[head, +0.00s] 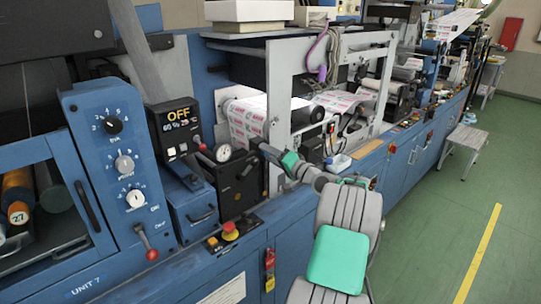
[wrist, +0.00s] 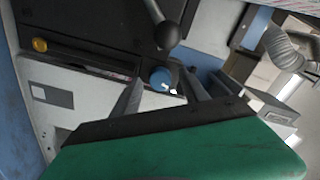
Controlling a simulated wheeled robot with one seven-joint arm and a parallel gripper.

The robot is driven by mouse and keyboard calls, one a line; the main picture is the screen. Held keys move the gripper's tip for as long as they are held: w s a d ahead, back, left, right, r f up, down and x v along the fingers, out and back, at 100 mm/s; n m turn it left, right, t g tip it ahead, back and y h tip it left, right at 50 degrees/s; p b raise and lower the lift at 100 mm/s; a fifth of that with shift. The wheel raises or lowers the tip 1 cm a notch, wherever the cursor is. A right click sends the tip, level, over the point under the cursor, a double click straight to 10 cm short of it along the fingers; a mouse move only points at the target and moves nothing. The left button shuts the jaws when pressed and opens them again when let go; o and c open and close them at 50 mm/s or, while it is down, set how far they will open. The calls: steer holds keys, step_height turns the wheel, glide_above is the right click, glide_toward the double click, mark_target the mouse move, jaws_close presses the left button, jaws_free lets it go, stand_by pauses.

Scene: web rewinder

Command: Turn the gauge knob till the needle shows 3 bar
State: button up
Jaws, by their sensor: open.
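The round white gauge (head: 222,152) is on the upper left of the black box in the head view; its needle is too small to read. A blue round knob (wrist: 161,79) with a white mark shows in the wrist view, on a dark panel. My gripper (head: 257,145) is just right of the gauge in the head view. In the wrist view my gripper (wrist: 160,92) is open, with one dark finger to each side of the blue knob. I cannot tell whether the fingers touch it. The knob is not clearly visible in the head view.
A lever with a black ball end (wrist: 167,35) stands close above the knob in the wrist view. A yellow button (wrist: 39,44) is at the upper left. In the head view, a red-knobbed lever (head: 202,147) is left of the gauge.

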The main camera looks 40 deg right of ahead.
steer(key=s+b, duration=0.1)
steer(key=s, duration=0.6)
steer(key=shift+s+b, duration=0.4)
steer(key=shift+d, duration=0.1)
